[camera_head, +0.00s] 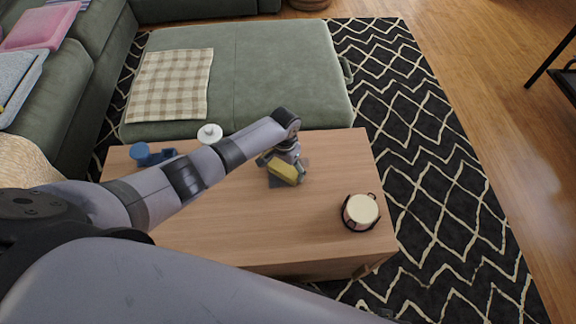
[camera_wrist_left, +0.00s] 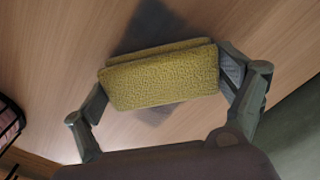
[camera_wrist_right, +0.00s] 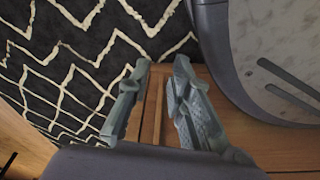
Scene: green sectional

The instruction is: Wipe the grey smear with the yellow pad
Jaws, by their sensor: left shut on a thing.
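The yellow pad (camera_head: 284,172) is in my left gripper (camera_head: 281,168) above the wooden table, near its middle. In the left wrist view the pad (camera_wrist_left: 160,77) spans the space between the two fingers of my left gripper (camera_wrist_left: 166,82). The grey smear (camera_head: 274,183) is a dark patch under and around the pad, which hides its middle. In the left wrist view the smear (camera_wrist_left: 150,24) shows beyond the pad and a little on its near side. I cannot tell whether the pad touches the table. My right gripper (camera_wrist_right: 161,66) is partly open and empty.
A cream-topped round pot in a dark holder (camera_head: 360,212) stands at the table's right end. A white lidded thing (camera_head: 209,134) and blue things (camera_head: 140,152) stand at the back left. The wooden table (camera_head: 240,235) is bare in front. A green ottoman (camera_head: 270,75) lies behind.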

